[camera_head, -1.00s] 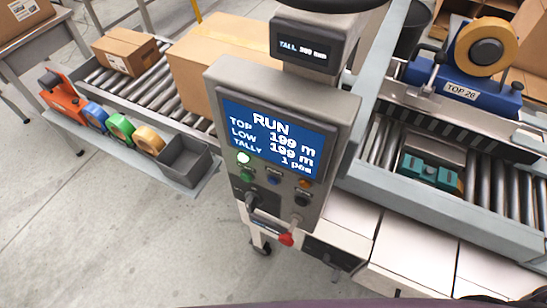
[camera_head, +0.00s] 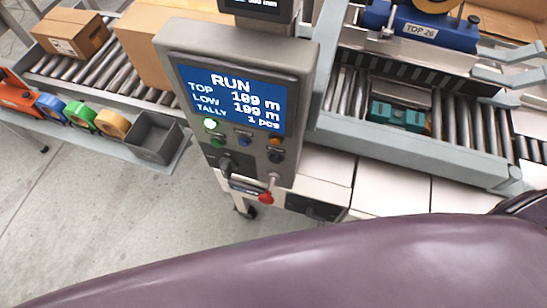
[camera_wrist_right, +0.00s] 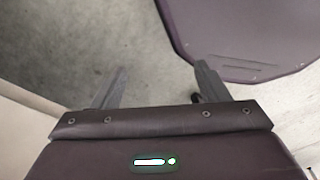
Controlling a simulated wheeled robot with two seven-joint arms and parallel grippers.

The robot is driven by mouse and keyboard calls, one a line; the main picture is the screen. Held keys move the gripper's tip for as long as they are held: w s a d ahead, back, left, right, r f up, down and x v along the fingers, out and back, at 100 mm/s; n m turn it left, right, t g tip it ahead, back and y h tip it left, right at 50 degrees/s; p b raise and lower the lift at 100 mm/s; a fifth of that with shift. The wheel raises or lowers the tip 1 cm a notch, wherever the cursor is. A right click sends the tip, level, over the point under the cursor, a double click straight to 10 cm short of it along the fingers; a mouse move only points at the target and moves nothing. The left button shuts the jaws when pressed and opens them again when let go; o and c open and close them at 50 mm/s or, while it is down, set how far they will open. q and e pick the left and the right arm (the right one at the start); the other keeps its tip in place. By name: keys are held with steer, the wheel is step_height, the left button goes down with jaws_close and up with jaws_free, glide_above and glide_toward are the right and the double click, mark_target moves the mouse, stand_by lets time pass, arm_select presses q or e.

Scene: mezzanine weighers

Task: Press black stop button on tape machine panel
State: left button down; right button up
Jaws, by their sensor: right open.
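The tape machine panel (camera_head: 180,75) is a grey box in the upper middle of the head view. Its blue screen (camera_head: 235,95) reads RUN, with TOP, LOW and TALLY lines. Below the screen, a green light glows beside several small buttons. The black button (camera_head: 276,156) sits at the panel's lower right, under an orange one. Nothing touches it. My right gripper (camera_wrist_right: 162,67) shows in the right wrist view, open and empty over grey floor. The panel is not in that view. My left gripper is in neither view.
A red knob (camera_head: 266,197) sticks out below the panel. A grey bin (camera_head: 153,143) and tape rolls (camera_head: 82,117) stand on a shelf at left. Cartons (camera_head: 70,32) sit on the roller conveyor behind. A blue tape head (camera_head: 430,30) is at upper right.

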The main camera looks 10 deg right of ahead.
steer(key=shift+a, duration=0.15)
jaws_close()
steer(key=shift+d, duration=0.2)
stand_by(1.2)
